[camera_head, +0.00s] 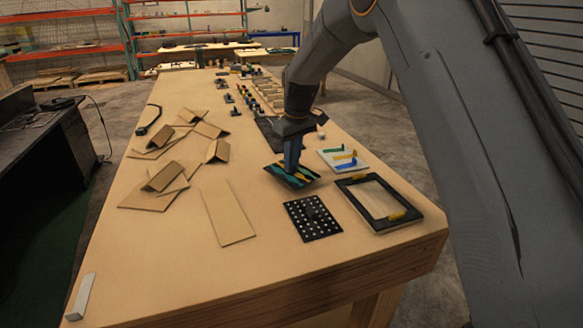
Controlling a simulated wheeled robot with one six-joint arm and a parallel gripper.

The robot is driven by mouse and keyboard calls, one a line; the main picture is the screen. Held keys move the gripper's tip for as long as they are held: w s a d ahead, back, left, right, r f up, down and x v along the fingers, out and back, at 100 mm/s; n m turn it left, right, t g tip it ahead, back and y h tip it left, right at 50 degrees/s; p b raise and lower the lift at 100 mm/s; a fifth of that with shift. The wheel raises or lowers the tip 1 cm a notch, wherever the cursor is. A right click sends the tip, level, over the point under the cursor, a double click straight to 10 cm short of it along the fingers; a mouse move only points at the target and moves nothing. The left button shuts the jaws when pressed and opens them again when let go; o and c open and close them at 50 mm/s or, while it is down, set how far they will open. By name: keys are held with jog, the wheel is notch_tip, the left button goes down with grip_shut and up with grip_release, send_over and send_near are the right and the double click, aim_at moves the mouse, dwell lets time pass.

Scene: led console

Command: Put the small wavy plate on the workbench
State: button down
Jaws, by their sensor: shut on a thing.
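The small wavy plate (302,181) is dark with teal and yellow wavy bands. It is in the head view, over the right part of the wooden workbench (270,255). My gripper (291,167) points down from above and is shut on the plate. The gripper covers the plate's middle and far part. I cannot tell whether the plate touches the bench top or hangs just above it.
Close by lie a black dotted plate (312,218), a framed panel (352,205) and a white plate with coloured pieces (335,160). Cardboard pieces (160,180) lie to the left. Small parts stand farther back. The bench's near left is mostly clear.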

aim_at(295, 174)
jog(key=shift+f+p, duration=0.35)
jog(key=shift+f, duration=0.95)
jog(key=shift+f, duration=0.1)
jog(key=c, duration=1.8)
grip_release()
jog(key=shift+o, duration=0.2)
notch_tip(295, 174, up, 12)
jog(key=s+d+b, duration=0.1)
jog(key=b, duration=0.3)
